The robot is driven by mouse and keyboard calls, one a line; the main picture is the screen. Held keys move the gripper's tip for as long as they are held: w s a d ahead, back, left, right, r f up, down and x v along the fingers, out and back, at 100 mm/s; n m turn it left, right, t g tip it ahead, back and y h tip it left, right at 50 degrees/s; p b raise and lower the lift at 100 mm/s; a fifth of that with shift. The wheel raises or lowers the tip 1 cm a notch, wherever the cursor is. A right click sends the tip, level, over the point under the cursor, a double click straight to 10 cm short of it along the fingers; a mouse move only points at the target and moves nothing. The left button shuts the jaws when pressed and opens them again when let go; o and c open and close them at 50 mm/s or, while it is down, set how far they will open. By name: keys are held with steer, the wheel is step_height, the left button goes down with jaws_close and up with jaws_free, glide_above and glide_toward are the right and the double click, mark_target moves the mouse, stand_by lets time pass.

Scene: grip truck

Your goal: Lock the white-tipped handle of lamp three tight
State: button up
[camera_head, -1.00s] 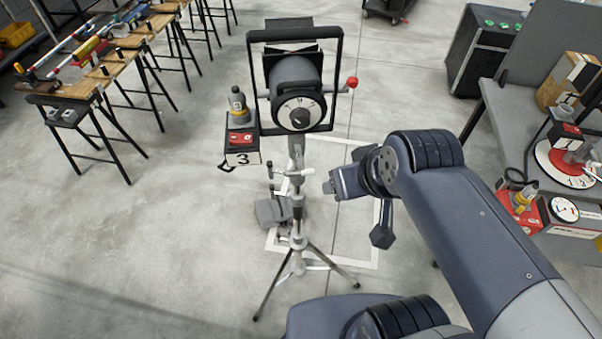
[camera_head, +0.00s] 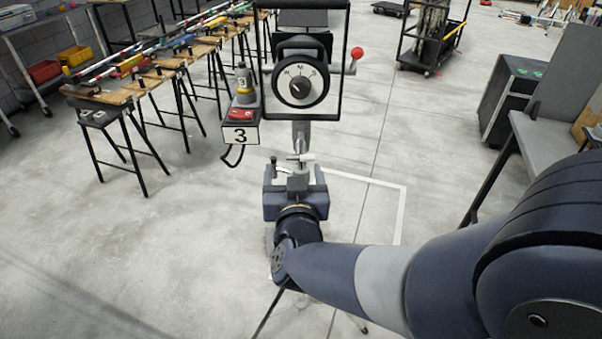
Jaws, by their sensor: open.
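Lamp three (camera_head: 299,86) stands upright in front of me, with a round dial facing me inside a black yoke. A box marked 3 (camera_head: 240,135) hangs at its left. A handle with a red ball tip (camera_head: 357,54) sticks out at the lamp's right. My gripper (camera_head: 297,168) is open at the stand's column (camera_head: 301,133), just below the lamp. Small pale parts (camera_head: 305,157) show at the fingers, likely the white-tipped handle. I cannot tell whether the fingers touch it. My gripper and arm hide most of the lower stand.
Sawhorse tables (camera_head: 130,90) with tools stand at the left. A dark case (camera_head: 515,95) and a grey bench (camera_head: 560,150) stand at the right. A wheeled cart (camera_head: 432,45) is at the back. The floor left of the stand is clear.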

mark_target(300, 159)
steer(key=shift+m+t+h, duration=0.3)
steer(key=shift+t+h, duration=0.2)
steer(key=shift+h, duration=0.4)
steer(key=w, duration=0.3)
steer(key=w+d+f, duration=0.1)
steer(key=w, duration=0.5)
steer(key=shift+w+d+f, duration=0.15)
steer(key=shift+d+f, duration=0.05)
steer(key=shift+f, duration=0.15)
steer(key=shift+c, duration=0.3)
steer(key=c, duration=0.9)
